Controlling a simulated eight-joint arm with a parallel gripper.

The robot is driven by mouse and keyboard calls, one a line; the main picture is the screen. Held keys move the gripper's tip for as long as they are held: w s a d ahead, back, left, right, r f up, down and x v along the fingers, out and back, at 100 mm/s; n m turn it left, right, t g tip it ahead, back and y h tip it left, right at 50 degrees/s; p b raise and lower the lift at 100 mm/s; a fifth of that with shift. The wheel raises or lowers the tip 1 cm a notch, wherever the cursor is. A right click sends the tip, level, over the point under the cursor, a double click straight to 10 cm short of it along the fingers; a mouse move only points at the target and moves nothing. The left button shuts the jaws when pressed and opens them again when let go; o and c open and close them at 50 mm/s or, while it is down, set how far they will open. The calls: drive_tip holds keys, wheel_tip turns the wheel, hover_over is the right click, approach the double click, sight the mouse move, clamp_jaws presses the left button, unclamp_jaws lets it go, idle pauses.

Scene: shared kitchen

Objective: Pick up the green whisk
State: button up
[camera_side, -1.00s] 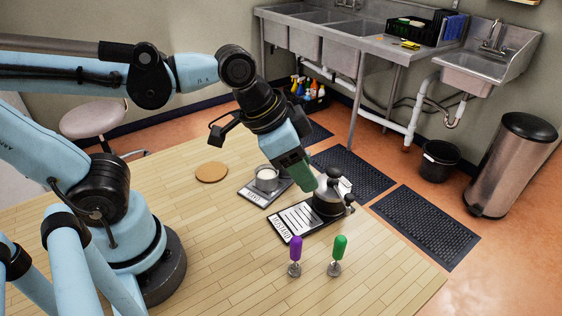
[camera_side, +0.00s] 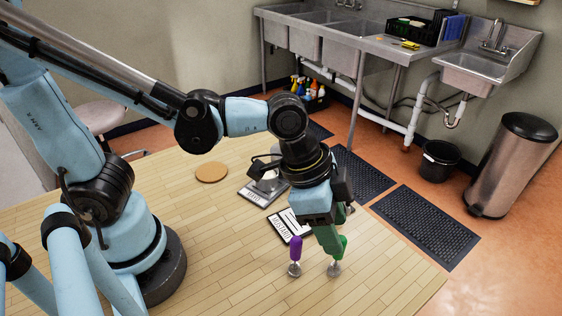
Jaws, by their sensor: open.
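The green whisk (camera_side: 342,243) stands upright on the wooden table near its front right, green handle up and metal head (camera_side: 334,269) down. My gripper (camera_side: 331,246) points down right at the whisk's handle. Its green fingers cover part of the handle, and the jaws are open. I cannot tell whether a finger touches the whisk. A purple-handled whisk (camera_side: 295,250) stands upright just left of it, apart from the fingers.
A dark board with a white label (camera_side: 290,227) lies behind the whisks. My arm mostly hides a metal pot behind it. A scale (camera_side: 262,191) and a round cork mat (camera_side: 211,172) lie farther back. The table's front (camera_side: 230,285) is clear.

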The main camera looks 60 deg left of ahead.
drive_tip(key=shift+x, duration=2.8)
drive_tip(key=shift+s+a, duration=0.1)
clamp_jaws()
